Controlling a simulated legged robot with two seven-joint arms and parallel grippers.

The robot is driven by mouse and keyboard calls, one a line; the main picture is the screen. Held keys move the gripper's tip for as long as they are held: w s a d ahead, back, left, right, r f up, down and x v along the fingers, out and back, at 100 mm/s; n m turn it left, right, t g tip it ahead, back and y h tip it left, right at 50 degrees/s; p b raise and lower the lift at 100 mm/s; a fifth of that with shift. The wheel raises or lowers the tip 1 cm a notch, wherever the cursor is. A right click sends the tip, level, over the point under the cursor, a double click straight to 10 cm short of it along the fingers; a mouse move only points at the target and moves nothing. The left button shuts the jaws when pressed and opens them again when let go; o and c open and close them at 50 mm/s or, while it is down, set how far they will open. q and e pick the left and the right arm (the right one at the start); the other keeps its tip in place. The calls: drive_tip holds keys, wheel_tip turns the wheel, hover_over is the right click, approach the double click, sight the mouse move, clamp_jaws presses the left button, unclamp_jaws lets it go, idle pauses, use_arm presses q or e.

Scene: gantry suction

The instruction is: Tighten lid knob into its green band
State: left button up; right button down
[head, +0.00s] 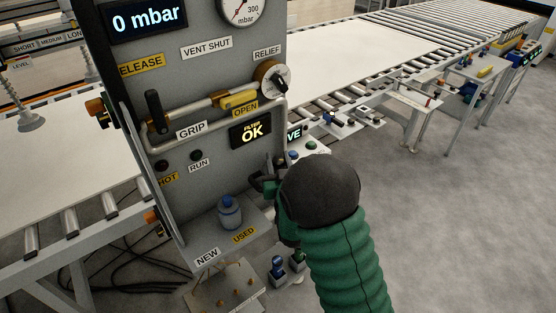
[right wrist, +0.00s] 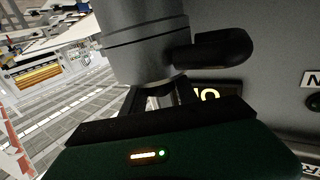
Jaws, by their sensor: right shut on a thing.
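My right gripper (right wrist: 162,98) is shut at the end of a grey cylindrical housing (right wrist: 145,42) with a dark ring line. It is shut on the lid knob there, which is mostly hidden by the fingers. A black rounded handle (right wrist: 212,50) juts from the housing's side in the right wrist view. In the head view my right gripper (head: 266,184) is beside the panel, below the FILTER OK display (head: 251,131), and my green arm and dark wrist cover the housing. I cannot make out the green band in either view. My left gripper is out of view.
The grey control panel (head: 215,70) has a RELIEF knob (head: 273,78) and a long lever (head: 205,106). A blue-capped canister (head: 229,212) stands on the shelf near the NEW and USED labels. A roller conveyor (head: 400,45) runs behind. The floor at right is clear.

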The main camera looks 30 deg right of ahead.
drive_tip(key=shift+m+g+h+b, duration=0.5)
drive_tip(key=shift+m+h, duration=0.2)
drive_tip(key=shift+h, duration=0.2)
drive_tip(key=shift+m+g+h, duration=0.5)
drive_tip(key=shift+m+h, duration=0.1)
drive_tip(key=shift+h, duration=0.2)
drive_tip(key=c, duration=0.9)
unclamp_jaws()
drive_tip(key=shift+c, duration=0.2)
